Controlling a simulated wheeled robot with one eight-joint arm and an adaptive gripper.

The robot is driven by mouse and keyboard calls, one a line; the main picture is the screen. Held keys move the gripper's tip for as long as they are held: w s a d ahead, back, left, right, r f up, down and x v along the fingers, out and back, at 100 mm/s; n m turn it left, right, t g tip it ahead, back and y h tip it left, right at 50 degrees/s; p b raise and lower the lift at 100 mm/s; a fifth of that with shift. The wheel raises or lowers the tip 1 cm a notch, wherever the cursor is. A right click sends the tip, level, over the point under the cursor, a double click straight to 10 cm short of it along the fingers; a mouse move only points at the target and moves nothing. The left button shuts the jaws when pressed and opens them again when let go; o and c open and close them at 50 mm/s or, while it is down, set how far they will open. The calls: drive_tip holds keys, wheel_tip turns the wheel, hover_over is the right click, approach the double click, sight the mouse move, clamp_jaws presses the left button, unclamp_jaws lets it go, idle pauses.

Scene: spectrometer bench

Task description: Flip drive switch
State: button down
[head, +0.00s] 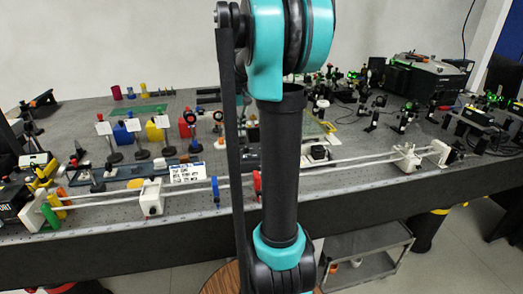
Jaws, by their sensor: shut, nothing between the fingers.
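I cannot make out a drive switch for certain in the head view. Two white boxes sit on long pale rails along the bench front: a left box (151,198) and a right box (408,159). A small white and dark unit (443,152) stands at the right end of the rails. A black instrument (428,80) with small lights stands at the back right. My arm crosses the middle of the picture and hides the bench behind it. My gripper is outside the picture.
Blue and red upright pieces stand on the rails. A grey cart (370,243) stands on the floor below the bench's front edge.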

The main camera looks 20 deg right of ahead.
drive_tip(key=shift+r, duration=2.4)
drive_tip(key=shift+s, duration=0.1)
